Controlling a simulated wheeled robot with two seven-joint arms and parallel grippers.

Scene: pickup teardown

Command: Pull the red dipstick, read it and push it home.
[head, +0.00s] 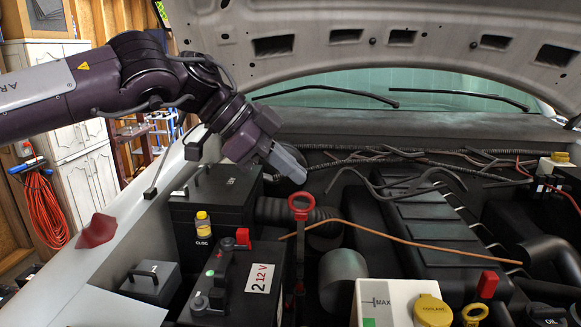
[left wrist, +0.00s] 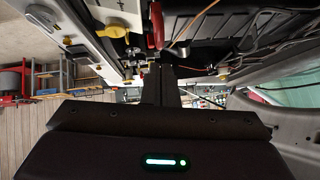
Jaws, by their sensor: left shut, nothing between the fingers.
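The red dipstick (head: 301,207) has a ring handle and stands upright right of the 12 V battery, its thin stem running down to a red part low in the bay. How deep it sits is hidden. My left gripper (head: 300,178) is shut and empty, its grey fingers pointing down and right just above the ring, apparently apart from it. In the left wrist view the shut fingers (left wrist: 160,70) point up the picture. A red piece beyond them there cannot be identified surely. My right gripper is not in view.
The 12 V battery (head: 236,285) and a black box (head: 215,205) stand on the left. A white coolant tank with a yellow cap (head: 433,310) and a yellow ring handle (head: 475,314) are at front right. The raised hood (head: 400,60) hangs overhead.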

